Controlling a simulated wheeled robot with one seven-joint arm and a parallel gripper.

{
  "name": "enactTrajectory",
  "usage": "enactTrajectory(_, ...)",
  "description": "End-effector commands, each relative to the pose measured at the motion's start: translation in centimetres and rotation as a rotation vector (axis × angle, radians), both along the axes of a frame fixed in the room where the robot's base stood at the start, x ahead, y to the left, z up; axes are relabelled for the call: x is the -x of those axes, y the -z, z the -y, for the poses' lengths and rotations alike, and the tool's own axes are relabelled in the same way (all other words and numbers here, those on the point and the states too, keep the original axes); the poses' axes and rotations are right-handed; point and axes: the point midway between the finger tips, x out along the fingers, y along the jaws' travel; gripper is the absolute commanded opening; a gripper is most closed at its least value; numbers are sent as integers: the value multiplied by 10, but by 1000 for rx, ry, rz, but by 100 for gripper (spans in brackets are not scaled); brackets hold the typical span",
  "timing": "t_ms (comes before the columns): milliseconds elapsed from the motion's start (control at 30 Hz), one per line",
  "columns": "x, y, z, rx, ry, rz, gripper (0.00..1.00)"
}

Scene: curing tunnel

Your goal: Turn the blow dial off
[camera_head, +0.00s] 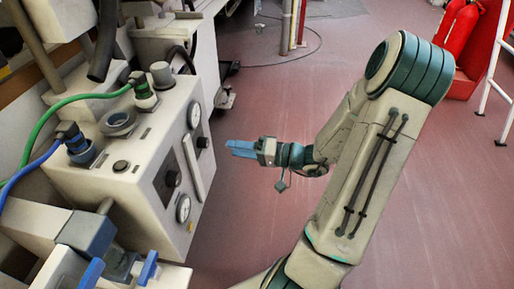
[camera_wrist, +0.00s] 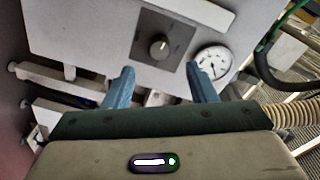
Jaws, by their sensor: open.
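Two round dark dials sit on the side panel of the pale machine box, a lower one (camera_head: 172,178) and an upper one (camera_head: 203,142). In the wrist view one dial (camera_wrist: 159,46) shows on a dark square plate, with a light pointer mark on its knob. I cannot read any label, so I cannot tell which one is the blow dial. My gripper (camera_head: 232,149) is open and empty, to the right of the panel and apart from it. In the wrist view its blue fingers (camera_wrist: 160,74) stand on either side below the dial, not touching it.
Gauges (camera_head: 194,115) and (camera_head: 183,208) and a long pale bar (camera_head: 192,165) share the panel; a gauge (camera_wrist: 212,62) is close to the right finger. Green (camera_head: 75,98) and blue (camera_head: 32,166) hoses run to the box top. Red floor (camera_head: 250,210) is clear beside it.

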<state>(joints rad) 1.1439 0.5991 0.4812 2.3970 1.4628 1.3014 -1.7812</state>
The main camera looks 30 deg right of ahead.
Motion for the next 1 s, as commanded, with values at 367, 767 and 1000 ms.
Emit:
enactTrajectory(367, 35, -1, 41, 1, 0, -1, 51)
enactTrajectory(767, 36, -1, 44, 0, -1, 0, 51)
enactTrajectory(1000, 37, -7, 37, 10, -26, -18, 51)
